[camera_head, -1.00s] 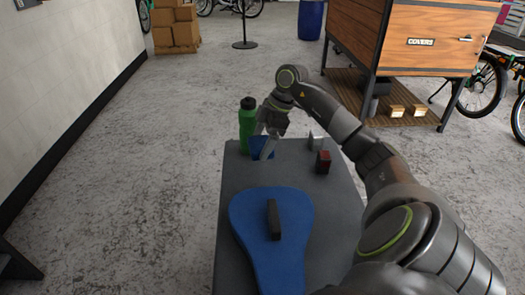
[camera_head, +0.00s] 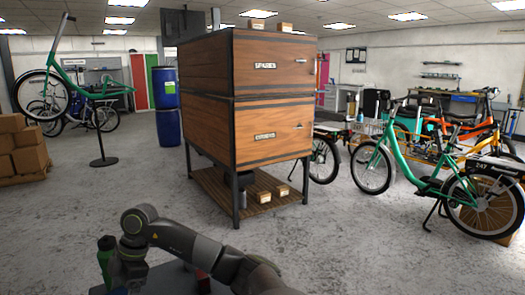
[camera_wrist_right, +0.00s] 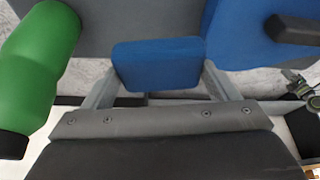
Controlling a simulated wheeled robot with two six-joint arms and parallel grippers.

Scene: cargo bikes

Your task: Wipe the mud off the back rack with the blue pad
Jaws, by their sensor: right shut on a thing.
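The blue pad (camera_wrist_right: 155,60) is between the two fingers of my right gripper (camera_wrist_right: 158,78) in the right wrist view. The gripper is shut on it, over the grey top (camera_wrist_right: 120,12). In the head view my right gripper (camera_head: 128,274) is low at the left, and the pad is mostly cut off by the bottom edge. A green parked bike (camera_head: 430,187) at the right has a dark back rack (camera_head: 492,167) over its rear wheel, by a 247 label. Mud on it is too small to make out. My left gripper is not in view.
A green bottle (camera_wrist_right: 38,65) stands beside my right gripper. A blue shape with a black handle (camera_wrist_right: 295,28) lies at the other side. A wooden drawer cabinet (camera_head: 250,95) stands ahead. Clear floor (camera_head: 340,235) lies between it and the green bike. More bikes stand behind.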

